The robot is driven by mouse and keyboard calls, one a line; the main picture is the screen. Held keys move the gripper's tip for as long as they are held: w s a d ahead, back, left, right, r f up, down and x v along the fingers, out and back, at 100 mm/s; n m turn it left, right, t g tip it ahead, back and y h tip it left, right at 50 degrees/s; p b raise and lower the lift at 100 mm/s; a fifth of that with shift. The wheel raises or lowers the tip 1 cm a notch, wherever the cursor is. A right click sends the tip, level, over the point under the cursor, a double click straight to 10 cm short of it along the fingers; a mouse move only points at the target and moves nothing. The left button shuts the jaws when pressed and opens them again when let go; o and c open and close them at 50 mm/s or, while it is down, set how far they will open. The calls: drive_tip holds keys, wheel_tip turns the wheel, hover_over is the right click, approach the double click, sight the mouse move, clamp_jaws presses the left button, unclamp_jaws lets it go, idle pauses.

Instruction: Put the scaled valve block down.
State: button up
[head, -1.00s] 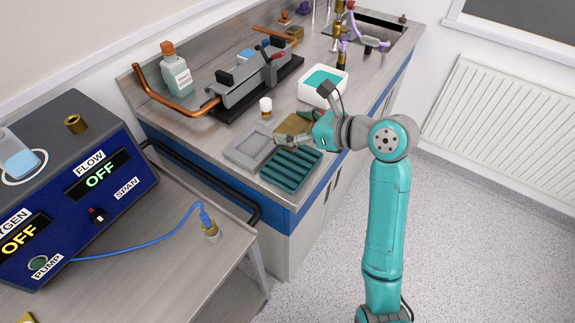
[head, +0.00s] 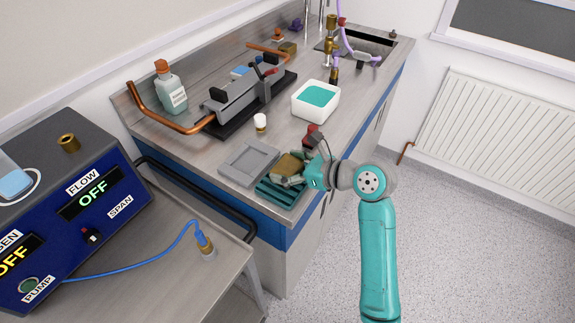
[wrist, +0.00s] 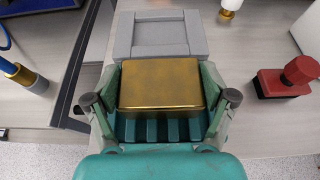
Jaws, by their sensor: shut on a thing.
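The scaled valve block, a brass-coloured box (head: 287,165), is between the fingers of my gripper (head: 290,178). In the wrist view the block (wrist: 160,84) spans the gap between both fingers (wrist: 160,98), which press its left and right sides. In the head view the block is over or just behind the teal ribbed rack (head: 276,193) at the counter's front edge. In the wrist view the rack's ribs (wrist: 160,130) show below the block. I cannot tell whether the block touches anything beneath it; its underside is hidden.
A grey recessed tray (head: 249,161) lies left of the block; it also shows behind it in the wrist view (wrist: 160,34). A red-topped part (head: 312,133) stands behind my gripper. A small white-capped vial (head: 260,123) and a white tub (head: 316,101) stand further back. Bare counter lies between them.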

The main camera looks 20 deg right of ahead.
drive_tip(key=o, duration=1.3)
drive_tip(key=shift+f, duration=0.1)
drive_tip(key=shift+c, duration=0.2)
drive_tip(key=shift+r, duration=0.2)
drive_tip(key=v, duration=1.2)
drive_tip(key=shift+f, duration=0.2)
